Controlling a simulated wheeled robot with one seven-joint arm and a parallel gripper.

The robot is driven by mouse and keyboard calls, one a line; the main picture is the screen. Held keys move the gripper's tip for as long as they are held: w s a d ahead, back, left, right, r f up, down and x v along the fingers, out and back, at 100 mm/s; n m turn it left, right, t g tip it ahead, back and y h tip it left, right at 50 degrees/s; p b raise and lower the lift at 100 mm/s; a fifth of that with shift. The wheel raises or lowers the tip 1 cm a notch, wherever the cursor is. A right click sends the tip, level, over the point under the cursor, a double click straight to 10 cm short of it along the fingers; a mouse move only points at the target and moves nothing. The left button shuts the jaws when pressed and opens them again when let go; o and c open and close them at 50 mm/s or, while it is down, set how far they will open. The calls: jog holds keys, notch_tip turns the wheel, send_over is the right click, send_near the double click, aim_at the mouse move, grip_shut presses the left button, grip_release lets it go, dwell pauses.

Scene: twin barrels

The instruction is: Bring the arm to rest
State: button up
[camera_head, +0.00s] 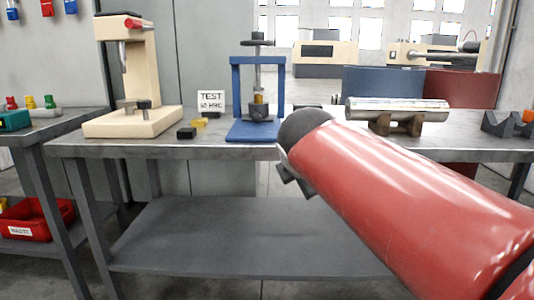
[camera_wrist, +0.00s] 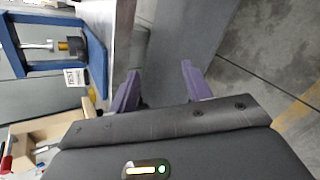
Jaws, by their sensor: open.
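My arm (camera_head: 410,190), with a red link and a dark joint at its end, reaches in from the lower right of the head view, in front of the workbench. My gripper (camera_wrist: 160,80) shows in the wrist view with two purple fingers set well apart. Nothing is between them. Past the fingers are the bench edge, the lower shelf and the floor. In the head view my gripper is mostly hidden behind the arm.
The grey bench (camera_head: 220,149) carries a blue press (camera_head: 236,90), a cream tester (camera_head: 146,75), a "TEST" sign (camera_head: 211,102) and a metal cylinder (camera_head: 400,105) on a wooden cradle. A red bin (camera_head: 38,218) is at lower left. Open floor (camera_wrist: 265,70) shows in the wrist view.

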jog(key=s+d+f+m+g+p, duration=0.1)
jog(key=s+d+f+m, duration=0.3)
jog(key=s+f+m, duration=0.5)
jog(key=s+d+f+m+g+y+p, duration=0.1)
jog(key=s+d+f+m+g, duration=0.3)
jog(key=s+f+m, duration=0.4)
jog(key=s+m, duration=0.5)
jog(key=shift+s+d+f+m, duration=0.15)
jog(key=shift+d+f+m, duration=0.2)
jog(key=shift+f+m, duration=0.05)
